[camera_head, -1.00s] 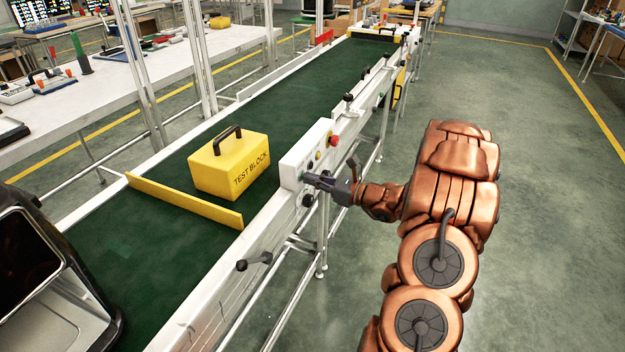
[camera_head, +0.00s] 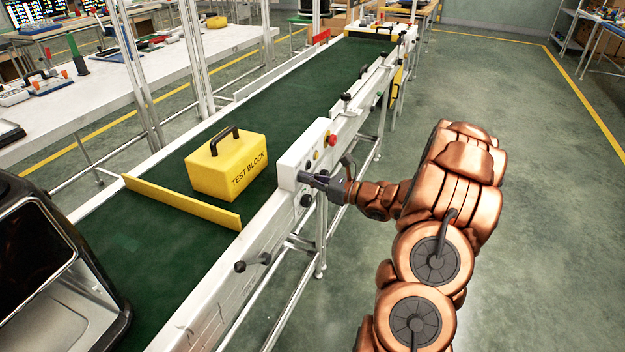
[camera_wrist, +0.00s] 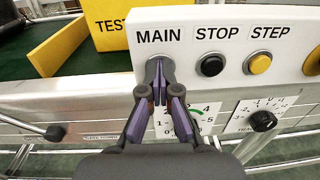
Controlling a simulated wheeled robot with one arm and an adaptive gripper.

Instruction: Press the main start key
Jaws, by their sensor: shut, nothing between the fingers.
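The main key (camera_wrist: 158,60) sits under the printed word MAIN on the white control panel (camera_head: 288,172) beside the conveyor. Only its grey rim shows in the wrist view; my fingertips hide its middle. My gripper (camera_wrist: 160,78) is shut and empty, with its purple-sided fingers pointing at the key. Its tips overlap the key in the picture; I cannot tell whether they touch it. In the head view my gripper (camera_head: 303,177) reaches the panel's near end from the right, and the key itself is hidden.
The black STOP button (camera_wrist: 212,65) and yellow STEP button (camera_wrist: 258,62) sit right of the main key. A dial (camera_wrist: 262,121) is below. A red knob (camera_head: 332,140) stands out farther along. A yellow test block (camera_head: 215,175) rests on the green belt (camera_head: 300,100) behind a yellow bar (camera_head: 180,200).

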